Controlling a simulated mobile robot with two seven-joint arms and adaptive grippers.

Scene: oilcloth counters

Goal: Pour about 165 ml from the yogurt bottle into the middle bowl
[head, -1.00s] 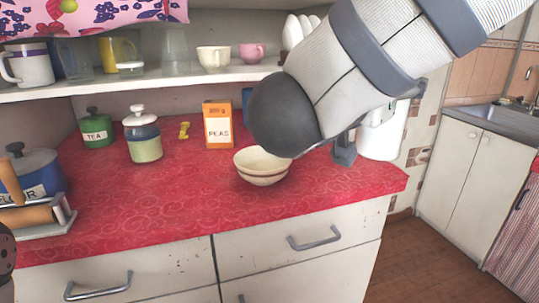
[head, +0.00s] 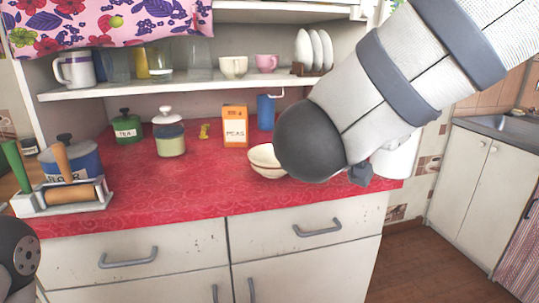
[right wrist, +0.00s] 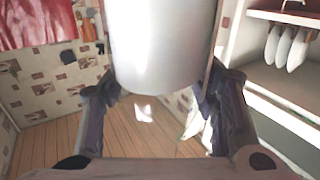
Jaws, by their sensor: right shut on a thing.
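A cream bowl (head: 264,163) stands on the red counter, its right part hidden behind my right arm. I cannot see other bowls on the counter; the arm may hide them. My right gripper (head: 362,174) shows only in part below the arm. It is shut on a plain white bottle (head: 393,162), partly hidden by the arm, near the counter's right end. In the right wrist view the bottle (right wrist: 162,45) is a smooth pale cylinder between the two fingers. Its mouth and contents are not visible. My left gripper is out of view.
An orange peas box (head: 235,125), a lidded jar (head: 169,135) and a green tea tin (head: 127,127) stand at the back. A rolling pin rack (head: 62,203) is at the left. A shelf (head: 200,83) with cups overhangs the counter. The front middle is clear.

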